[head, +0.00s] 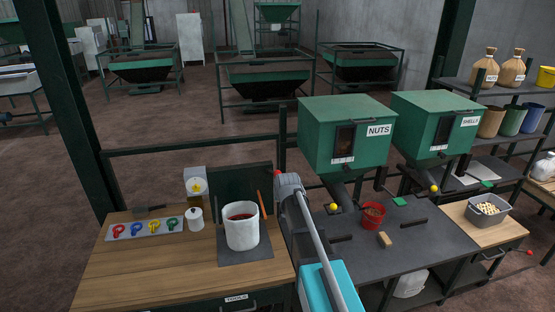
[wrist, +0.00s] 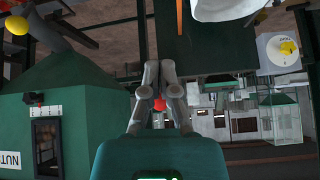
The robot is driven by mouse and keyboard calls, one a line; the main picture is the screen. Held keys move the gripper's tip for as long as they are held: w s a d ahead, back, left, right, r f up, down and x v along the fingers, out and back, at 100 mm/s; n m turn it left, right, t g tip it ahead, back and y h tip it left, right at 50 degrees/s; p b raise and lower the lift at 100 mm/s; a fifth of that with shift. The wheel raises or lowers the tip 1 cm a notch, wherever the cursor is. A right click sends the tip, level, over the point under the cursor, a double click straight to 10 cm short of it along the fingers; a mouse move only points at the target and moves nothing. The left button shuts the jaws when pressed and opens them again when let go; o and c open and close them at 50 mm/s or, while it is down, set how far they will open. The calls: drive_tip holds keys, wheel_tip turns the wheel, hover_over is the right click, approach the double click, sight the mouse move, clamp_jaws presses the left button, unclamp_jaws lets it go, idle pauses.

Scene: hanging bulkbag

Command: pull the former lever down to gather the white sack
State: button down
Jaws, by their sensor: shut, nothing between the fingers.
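The white sack (head: 242,235) stands upright with its mouth open on a dark plate on the wooden bench, with dark red-brown contents. Its edge shows at the top of the wrist view (wrist: 225,8). An orange stick (head: 263,205) stands at its right rim. A red knob (head: 278,172) shows beside my gripper (head: 289,181); I cannot tell whether it is the former lever's end. In the wrist view, my gripper (wrist: 160,68) is shut and empty. A red knob (wrist: 159,104) shows through the gap between its finger links; contact is unclear. My gripper is right of the sack.
The green NUTS hopper (head: 346,135) and SHELLS hopper (head: 437,125) stand to the right. A red cup (head: 373,215) is on the dark bench below. Colored clips (head: 144,229) and a white jar (head: 195,218) are left of the sack. A dark green panel (head: 240,185) stands behind it.

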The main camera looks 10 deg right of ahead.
drive_tip(key=w+d+r+t+p, duration=0.2)
drive_tip(key=w+r+t+p, duration=0.1)
drive_tip(key=w+r+p, duration=0.5)
wheel_tip(320, 180, up, 5)
drive_tip(key=w, duration=0.2)
drive_tip(key=shift+w+d+f+m+h, duration=0.15)
drive_tip(key=shift+w+d+m+h, duration=0.15)
drive_tip(key=shift+w+d, duration=0.1)
drive_tip(key=a+b+x, duration=0.1)
drive_tip(key=b+x, duration=0.6)
drive_tip(key=x, duration=0.4)
drive_tip(key=shift+s+f+b, duration=0.2)
drive_tip(key=shift+s+f, duration=0.05)
drive_tip(key=shift+s, duration=0.45)
drive_tip(key=shift+s+f+b, duration=0.2)
drive_tip(key=shift+s+f, duration=0.05)
drive_tip(key=shift+s, duration=0.4)
drive_tip(key=shift+s+f+b, duration=0.2)
drive_tip(key=shift+s+f, duration=0.05)
drive_tip(key=shift+s, duration=0.45)
drive_tip(key=shift+a+f, duration=0.15)
